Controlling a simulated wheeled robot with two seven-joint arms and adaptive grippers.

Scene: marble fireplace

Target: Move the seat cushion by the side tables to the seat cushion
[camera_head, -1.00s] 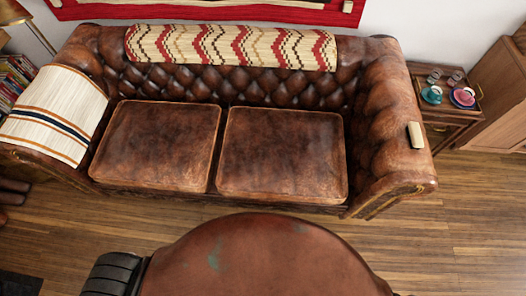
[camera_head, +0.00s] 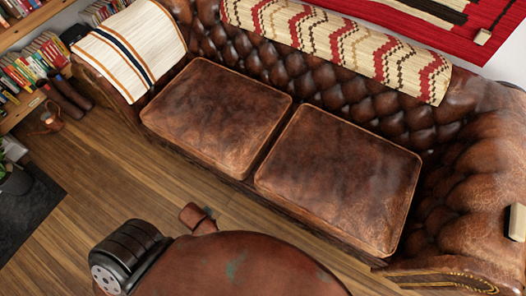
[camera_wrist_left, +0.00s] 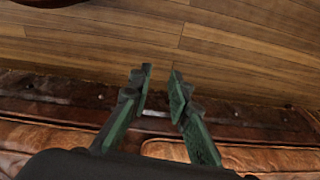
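Two brown leather seat cushions lie side by side on the tufted sofa (camera_head: 370,105) in the head view. The left seat cushion (camera_head: 215,115) and the right seat cushion (camera_head: 340,178) both lie flat, with a narrow gap between them. My left gripper (camera_wrist_left: 158,72) shows in the left wrist view with its two green-and-dark fingers apart and nothing visible between them. Behind the fingers are the sofa's front edge, leather (camera_wrist_left: 255,160) and the wood floor. I cannot tell whether the fingers touch the sofa. My right gripper and the side tables are out of view.
A striped cream cloth (camera_head: 130,45) covers the left armrest, and a zigzag throw (camera_head: 340,42) lies over the backrest. A small pale object (camera_head: 516,222) is on the right armrest. Bookshelves (camera_head: 30,65) stand at left. Wood floor (camera_head: 95,190) is clear before the sofa's left half.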

